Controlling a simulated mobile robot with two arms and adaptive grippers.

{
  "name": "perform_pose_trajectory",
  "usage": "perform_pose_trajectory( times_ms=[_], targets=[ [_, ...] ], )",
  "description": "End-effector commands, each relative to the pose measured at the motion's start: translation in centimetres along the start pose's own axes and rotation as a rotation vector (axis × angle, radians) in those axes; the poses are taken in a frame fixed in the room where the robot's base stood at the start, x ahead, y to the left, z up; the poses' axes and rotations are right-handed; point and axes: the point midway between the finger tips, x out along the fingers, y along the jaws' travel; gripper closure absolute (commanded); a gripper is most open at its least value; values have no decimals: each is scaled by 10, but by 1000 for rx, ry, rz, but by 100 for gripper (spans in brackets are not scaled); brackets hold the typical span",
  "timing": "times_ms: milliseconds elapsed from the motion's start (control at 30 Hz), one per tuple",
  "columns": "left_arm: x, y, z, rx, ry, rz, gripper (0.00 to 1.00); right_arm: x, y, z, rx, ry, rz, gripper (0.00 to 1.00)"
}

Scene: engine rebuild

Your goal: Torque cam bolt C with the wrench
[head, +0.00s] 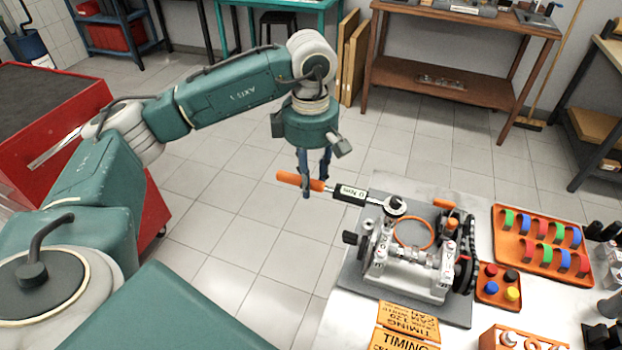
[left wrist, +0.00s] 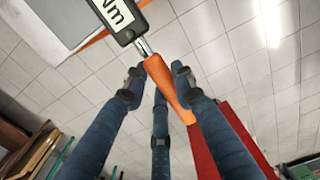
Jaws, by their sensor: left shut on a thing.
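The torque wrench (head: 350,194) has an orange handle, a black body with a white label, and a round head. It lies about level, with its head over the engine block (head: 413,257). My left gripper (head: 314,187) is shut on the orange handle, left of the engine and beyond the table edge. In the left wrist view the handle (left wrist: 168,86) sits between the blue fingers of my left gripper (left wrist: 155,90). The wrench head (head: 395,205) covers what is under it, so I cannot tell whether it sits on cam bolt C. My right gripper is not in view.
The engine stands on a grey mat (head: 350,290) on a white table. An orange tray (head: 535,212) of coloured half rings and a small tray of coloured caps (head: 498,300) lie to its right. Orange timing plates (head: 408,320) lie in front. A red cabinet (head: 150,205) stands left.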

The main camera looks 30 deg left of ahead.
Motion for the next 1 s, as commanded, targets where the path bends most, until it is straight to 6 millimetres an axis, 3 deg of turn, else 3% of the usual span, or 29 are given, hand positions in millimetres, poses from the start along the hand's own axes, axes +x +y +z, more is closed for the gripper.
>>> perform_pose_trajectory(
  times_ms=[1000],
  targets=[
    [-1, 0, 0, 0, -1, 2, 100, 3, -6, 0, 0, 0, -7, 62]
  ],
)
